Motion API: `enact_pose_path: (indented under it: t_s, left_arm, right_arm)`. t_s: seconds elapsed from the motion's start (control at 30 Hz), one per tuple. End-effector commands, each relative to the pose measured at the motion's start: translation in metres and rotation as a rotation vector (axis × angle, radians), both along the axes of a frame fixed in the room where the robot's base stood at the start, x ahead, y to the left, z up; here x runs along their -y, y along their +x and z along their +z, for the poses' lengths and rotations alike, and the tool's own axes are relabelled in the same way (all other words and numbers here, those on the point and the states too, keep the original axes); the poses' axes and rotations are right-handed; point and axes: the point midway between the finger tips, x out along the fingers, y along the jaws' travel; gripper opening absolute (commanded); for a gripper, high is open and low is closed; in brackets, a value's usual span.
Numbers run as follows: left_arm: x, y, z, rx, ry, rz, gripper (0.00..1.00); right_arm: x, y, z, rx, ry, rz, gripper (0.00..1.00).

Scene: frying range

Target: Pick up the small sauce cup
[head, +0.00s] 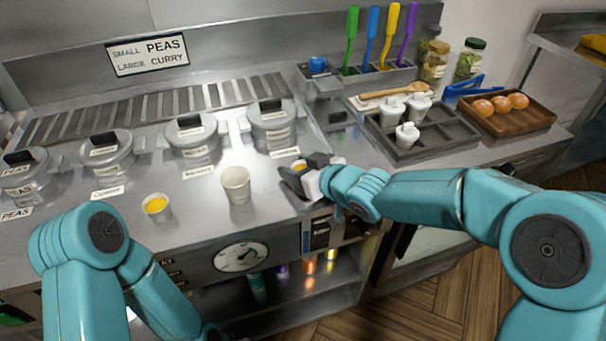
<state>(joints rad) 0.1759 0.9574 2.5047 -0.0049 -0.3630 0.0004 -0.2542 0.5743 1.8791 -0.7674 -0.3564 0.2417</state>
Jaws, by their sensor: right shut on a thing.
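My right gripper (296,178) reaches in from the right over the steel counter, just right of the middle. It is shut on a small sauce cup (299,165); only a little of the cup and its yellow-orange contents show between the dark fingers. I cannot tell whether the cup touches the counter. A small pale cup with yellow contents (156,206) stands at the front left of the counter. A larger empty-looking pale cup (236,184) stands upright left of my right gripper. My left arm bends down at the lower left, and its gripper is out of view.
Several lidded pots (192,136) line the counter behind. A dark compartment tray (440,145) with white containers and a wooden tray (508,120) with round orange items stand at the right. A sign (147,54) reads "small peas, large curry". The counter's front edge is close to the cups.

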Motion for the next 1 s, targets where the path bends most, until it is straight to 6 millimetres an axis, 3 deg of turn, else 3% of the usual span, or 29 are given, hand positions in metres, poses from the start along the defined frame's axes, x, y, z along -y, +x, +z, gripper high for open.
enact_pose_path:
  t_s: [0.2,0.37,0.57,0.8,1.0]
  left_arm:
    - [0.0,0.0,0.001,0.0,0.0,0.0,0.43]
    - [0.0,0.0,0.009,0.0,0.0,0.0,0.43]
    - [0.0,0.0,0.036,0.0,0.0,0.0,0.43]
    - [0.0,0.0,0.094,0.0,0.0,0.0,0.43]
    - [0.0,0.0,0.122,0.0,0.0,0.0,0.43]
  right_arm:
    - [0.0,0.0,0.002,-0.001,-0.001,0.0,0.3]
    - [0.0,0.0,0.018,0.0,0.0,0.001,0.3]
    - [0.0,0.0,0.07,0.005,0.0,0.0,0.3]
    - [0.0,0.0,0.15,0.002,0.0,-0.001,0.3]
    - [0.0,0.0,0.187,0.0,0.0,0.0,0.3]
